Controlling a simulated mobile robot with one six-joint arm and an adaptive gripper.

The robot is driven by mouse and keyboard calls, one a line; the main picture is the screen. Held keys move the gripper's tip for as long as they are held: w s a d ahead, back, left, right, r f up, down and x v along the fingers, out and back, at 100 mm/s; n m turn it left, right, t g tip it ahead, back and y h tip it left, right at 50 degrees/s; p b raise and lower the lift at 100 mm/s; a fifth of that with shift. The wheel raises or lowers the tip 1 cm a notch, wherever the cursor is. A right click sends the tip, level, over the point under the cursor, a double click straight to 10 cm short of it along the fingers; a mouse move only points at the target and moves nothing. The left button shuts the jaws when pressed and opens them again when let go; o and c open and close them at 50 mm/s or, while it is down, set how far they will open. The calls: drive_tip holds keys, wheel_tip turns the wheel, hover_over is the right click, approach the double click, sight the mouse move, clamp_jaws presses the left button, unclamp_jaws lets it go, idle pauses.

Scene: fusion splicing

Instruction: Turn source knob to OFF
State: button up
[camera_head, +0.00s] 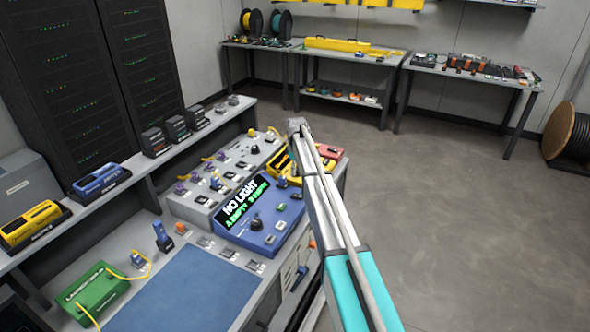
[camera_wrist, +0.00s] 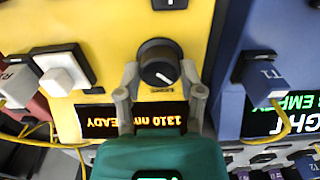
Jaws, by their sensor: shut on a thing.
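The source is a yellow box with a lit display reading "1310 nm READY", upside down in the wrist view (camera_wrist: 105,25). In the head view the yellow source (camera_head: 283,167) sits on the bench, partly hidden by my arm. Its round black source knob (camera_wrist: 159,62) has a pale pointer line. My gripper (camera_wrist: 160,75) is shut on the knob, one grey finger on each side. The knob and the gripper cannot be made out in the head view.
A blue meter (camera_head: 262,222) showing "NO LIGHT" stands beside the source. A red box (camera_head: 329,152) sits beyond the source. Open floor lies right of the bench.

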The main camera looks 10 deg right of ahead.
drive_tip(key=shift+w+d, duration=0.1)
idle(0.4)
drive_tip(key=o, duration=1.2)
drive_tip(key=shift+r, duration=0.1)
